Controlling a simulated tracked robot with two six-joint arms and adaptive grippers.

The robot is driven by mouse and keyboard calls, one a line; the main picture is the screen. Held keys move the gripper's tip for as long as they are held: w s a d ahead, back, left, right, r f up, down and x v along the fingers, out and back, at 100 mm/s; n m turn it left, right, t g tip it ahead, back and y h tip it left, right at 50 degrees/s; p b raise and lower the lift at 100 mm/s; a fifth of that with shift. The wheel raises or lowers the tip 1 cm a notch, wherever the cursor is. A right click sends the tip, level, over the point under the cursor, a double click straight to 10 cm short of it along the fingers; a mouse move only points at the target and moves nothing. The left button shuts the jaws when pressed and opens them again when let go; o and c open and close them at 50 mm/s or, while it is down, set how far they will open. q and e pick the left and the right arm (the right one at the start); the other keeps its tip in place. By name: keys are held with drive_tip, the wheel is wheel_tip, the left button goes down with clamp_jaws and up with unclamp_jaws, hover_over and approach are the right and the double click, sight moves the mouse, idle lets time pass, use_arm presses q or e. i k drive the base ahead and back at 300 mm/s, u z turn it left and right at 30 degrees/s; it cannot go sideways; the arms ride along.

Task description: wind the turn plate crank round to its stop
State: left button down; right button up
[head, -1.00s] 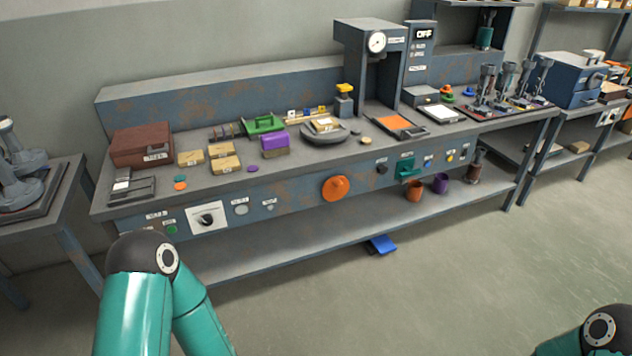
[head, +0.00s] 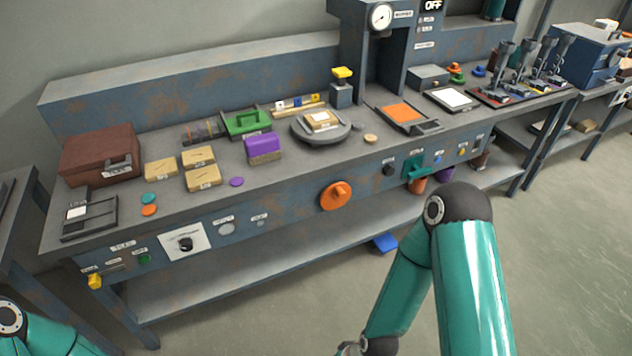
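An orange round crank (head: 336,195) with a raised grip sits on the bench's front panel, below the turn plate. The turn plate (head: 340,132) is a round grey disc on the bench top, with a small tan labelled block (head: 321,120) on it. My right arm reaches up at the lower right, bends, and its forearm runs down to the left. Its wrist is at the bottom edge, and its gripper is out of frame. My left arm shows only in the lower left corner, with its gripper out of frame. Nothing of mine touches the crank.
On the front panel, a black dial (head: 185,244) is left of the crank and a green handle (head: 415,167) right of it. Tan blocks (head: 203,180), a purple-topped block (head: 263,146) and a press (head: 366,50) stand on the bench. Floor before the crank looks clear.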

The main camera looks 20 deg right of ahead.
sight(338, 200)
drive_tip(key=z, duration=0.15)
drive_tip(key=i, duration=0.95)
drive_tip(key=z, duration=0.8)
